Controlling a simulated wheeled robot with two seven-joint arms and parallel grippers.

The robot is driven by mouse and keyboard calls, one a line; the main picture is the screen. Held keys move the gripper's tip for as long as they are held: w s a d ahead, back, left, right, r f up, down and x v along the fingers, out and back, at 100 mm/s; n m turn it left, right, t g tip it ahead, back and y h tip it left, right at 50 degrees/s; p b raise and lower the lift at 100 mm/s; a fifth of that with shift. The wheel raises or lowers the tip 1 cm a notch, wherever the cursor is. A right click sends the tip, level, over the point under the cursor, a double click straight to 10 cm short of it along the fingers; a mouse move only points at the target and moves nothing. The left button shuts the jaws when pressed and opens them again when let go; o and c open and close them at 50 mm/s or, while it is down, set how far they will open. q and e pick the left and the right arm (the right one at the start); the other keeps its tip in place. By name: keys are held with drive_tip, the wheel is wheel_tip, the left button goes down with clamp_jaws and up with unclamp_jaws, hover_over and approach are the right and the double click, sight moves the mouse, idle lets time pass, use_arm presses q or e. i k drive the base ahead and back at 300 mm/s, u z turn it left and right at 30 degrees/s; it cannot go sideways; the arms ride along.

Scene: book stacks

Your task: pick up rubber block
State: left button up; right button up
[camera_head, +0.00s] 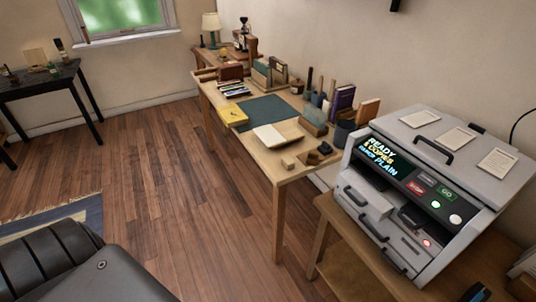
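I cannot tell for certain which thing is the rubber block. A small pale tan block (288,163) lies near the front corner of the wooden desk (258,145), and it is the most block-like small item there. A small dark object (325,148) sits close by on a brown tray or pad (313,158), near the desk's right edge. Both are too small to make out their material. Neither of my grippers is in view.
A large grey copier (425,190) on a low wooden stand is right of the desk.

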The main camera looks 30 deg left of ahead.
sight(287, 162)
drive_tip(key=u, duration=0.85)
